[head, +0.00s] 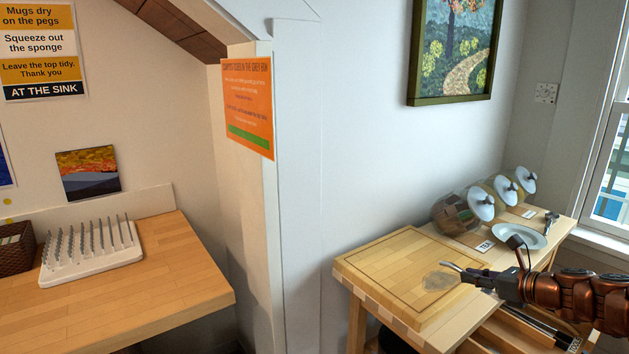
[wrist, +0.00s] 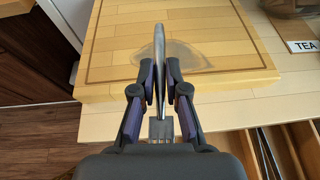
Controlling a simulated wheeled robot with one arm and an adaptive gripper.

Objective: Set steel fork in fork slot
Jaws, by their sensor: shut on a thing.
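My gripper (head: 474,275) is shut on a steel fork (head: 452,266) above the front right part of the cutting board. In the wrist view the gripper (wrist: 161,85) pinches the fork (wrist: 160,52), with its long end pointing away over the board and its tines showing between the fingers near the palm. An open drawer with wooden dividers (wrist: 284,150) is at the lower right of the wrist view. In the head view the drawer (head: 540,328) is partly hidden by my arm. I cannot tell which compartment is the fork slot.
The cutting board (head: 385,262) has a pale, translucent smear (head: 440,281). Glass jars (head: 455,212), a TEA label (head: 486,246) and a plate (head: 522,236) stand behind my arm. A white pegged rack (head: 90,254) is on the separate left counter. A wall post stands between the counters.

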